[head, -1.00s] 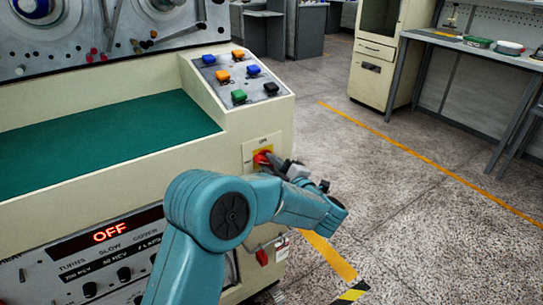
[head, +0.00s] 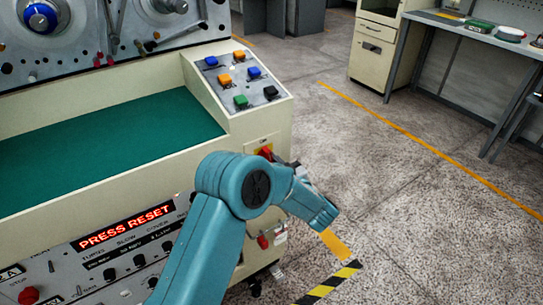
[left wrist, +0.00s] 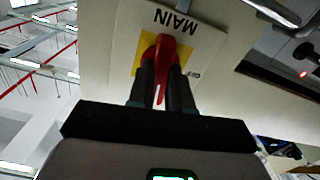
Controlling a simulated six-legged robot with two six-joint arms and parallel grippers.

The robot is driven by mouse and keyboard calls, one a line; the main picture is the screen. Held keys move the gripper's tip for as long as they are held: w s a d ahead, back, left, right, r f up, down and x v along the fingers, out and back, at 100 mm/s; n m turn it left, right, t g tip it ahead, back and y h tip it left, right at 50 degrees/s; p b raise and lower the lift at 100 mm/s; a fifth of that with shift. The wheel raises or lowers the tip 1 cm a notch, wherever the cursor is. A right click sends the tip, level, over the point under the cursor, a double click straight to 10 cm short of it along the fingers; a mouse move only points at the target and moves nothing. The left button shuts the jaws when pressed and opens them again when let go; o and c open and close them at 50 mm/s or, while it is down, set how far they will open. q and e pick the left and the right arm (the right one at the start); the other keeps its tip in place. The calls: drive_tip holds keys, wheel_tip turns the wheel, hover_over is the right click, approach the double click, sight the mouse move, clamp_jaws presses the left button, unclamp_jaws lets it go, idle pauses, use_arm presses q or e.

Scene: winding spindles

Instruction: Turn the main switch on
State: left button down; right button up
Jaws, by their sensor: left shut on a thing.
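The main switch is a red handle (left wrist: 163,58) on a yellow plate (left wrist: 199,55) marked MAIN, upside down in the left wrist view. In the head view the red handle (head: 266,153) shows on the cream machine's side, partly hidden by my arm. My left gripper (left wrist: 165,88) is shut on the red handle, one dark finger on each side of it. In the head view my left gripper (head: 286,166) is mostly behind my arm. The display (head: 126,227) reads PRESS RESET in red. My right gripper is in neither view.
A sloped button panel (head: 241,78) with several coloured buttons sits above the switch. A green bed (head: 110,150) spans the machine top at left. A red part (head: 263,242) sits below the switch. The floor (head: 400,190) to the right is open.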

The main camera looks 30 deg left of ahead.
use_arm(q)
drive_tip(key=shift+m+p, duration=0.5)
drive_tip(key=shift+m, duration=0.3)
drive_tip(key=shift+f, duration=0.1)
drive_tip(key=c, duration=1)
unclamp_jaws()
drive_tip(key=shift+c, duration=0.2)
drive_tip(key=v, duration=1.6)
drive_tip(key=shift+d, duration=0.2)
drive_tip(key=shift+s, duration=0.1)
